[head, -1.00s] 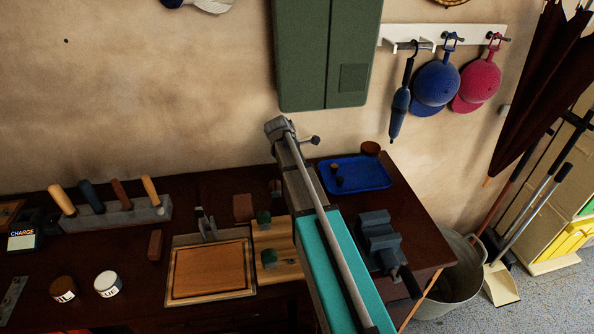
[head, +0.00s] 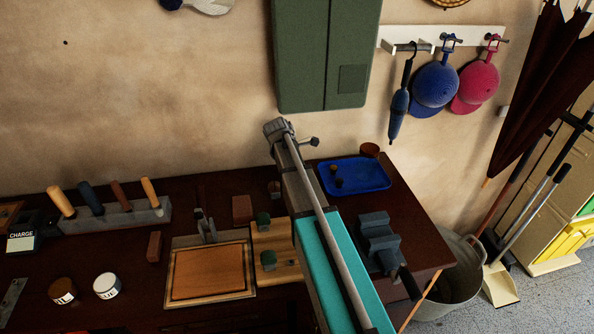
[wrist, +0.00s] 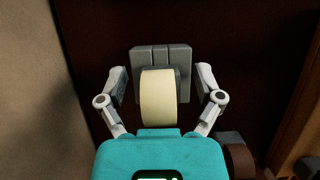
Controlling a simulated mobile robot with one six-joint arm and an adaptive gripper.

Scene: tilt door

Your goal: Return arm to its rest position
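My arm (head: 330,255) reaches from the lower edge of the head view up over the workbench, with its teal link in front and a grey joint (head: 279,130) at the far end. My gripper (wrist: 162,72) shows in the wrist view, above a dark brown surface. Its grey finger pads meet in the middle, with the pale finger links bowed out on both sides. A cream rounded part sits in front of the pads and hides some of them. I see nothing held. In the head view I cannot make out the gripper.
The green cabinet (head: 325,55) hangs on the wall just behind the arm's end, its doors shut. On the bench (head: 130,250) lie a cutting board (head: 210,275) and a blue tray (head: 375,176), with a grey vise (head: 378,240) right of the arm. Caps hang at right.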

